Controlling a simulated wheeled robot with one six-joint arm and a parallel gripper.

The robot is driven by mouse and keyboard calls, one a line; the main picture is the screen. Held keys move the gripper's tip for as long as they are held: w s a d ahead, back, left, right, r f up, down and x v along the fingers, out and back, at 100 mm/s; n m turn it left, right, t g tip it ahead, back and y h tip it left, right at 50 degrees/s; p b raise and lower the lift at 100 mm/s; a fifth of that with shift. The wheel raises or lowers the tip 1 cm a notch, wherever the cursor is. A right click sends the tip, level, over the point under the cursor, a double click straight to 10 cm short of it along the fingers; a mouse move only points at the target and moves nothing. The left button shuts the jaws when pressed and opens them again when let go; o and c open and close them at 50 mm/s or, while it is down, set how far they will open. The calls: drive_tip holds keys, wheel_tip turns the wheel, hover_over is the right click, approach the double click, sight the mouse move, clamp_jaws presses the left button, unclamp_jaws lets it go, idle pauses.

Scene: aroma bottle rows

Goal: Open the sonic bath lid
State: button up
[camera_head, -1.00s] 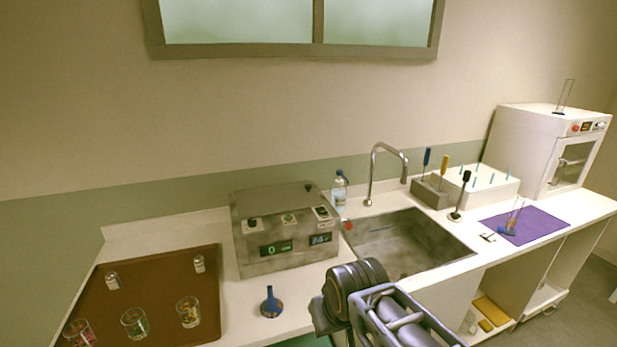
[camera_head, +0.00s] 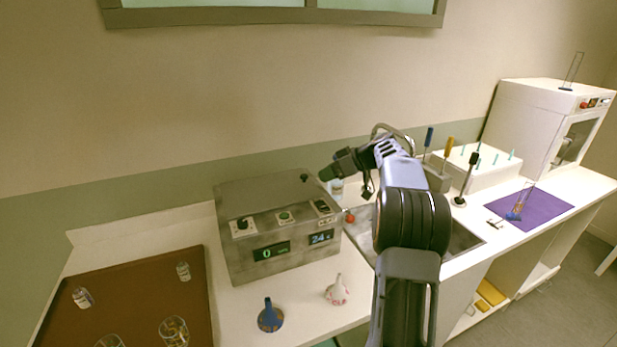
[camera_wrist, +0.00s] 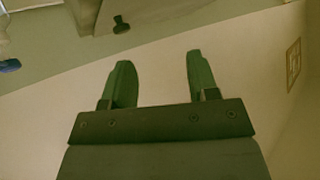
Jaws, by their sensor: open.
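The sonic bath (camera_head: 270,262) is a grey metal box with knobs and green and blue displays on its front. Its lid (camera_head: 262,186) lies flat and shut on top, with a small black knob (camera_head: 304,178) near the back right edge. My gripper (camera_head: 328,173) is just right of that knob, beside the bath's right back corner, and apart from it. In the wrist view the two fingers of my gripper (camera_wrist: 158,61) are spread with nothing between them. The black knob (camera_wrist: 121,25) shows there beyond the left fingertip.
A sink (camera_head: 462,240) with a curved faucet lies right of the bath, partly behind my arm. A bottle (camera_head: 337,188) stands close below my gripper. A blue funnel (camera_head: 270,318) and a white-pink vessel (camera_head: 338,291) stand in front. A brown tray (camera_head: 140,280) is at left.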

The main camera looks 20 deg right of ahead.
sight(305, 175)
drive_tip(key=w+d+f+n+t+y, duration=0.1)
drive_tip(key=w+d+f+n+t, duration=0.15)
drive_tip(key=d, duration=0.35)
drive_tip(key=shift+m+g, duration=0.25)
drive_tip(key=shift+g, duration=0.1)
drive_tip(key=p+x, duration=0.1)
drive_tip(key=x, duration=0.3)
drive_tip(key=p+x, duration=0.2)
drive_tip(key=x, duration=0.2)
drive_tip(key=p+x, duration=0.1)
drive_tip(key=x, duration=0.3)
drive_tip(key=shift+w+a+r+p, duration=0.3)
drive_tip(key=shift+w, duration=0.15)
drive_tip(key=shift+c, duration=0.3)
clamp_jaws()
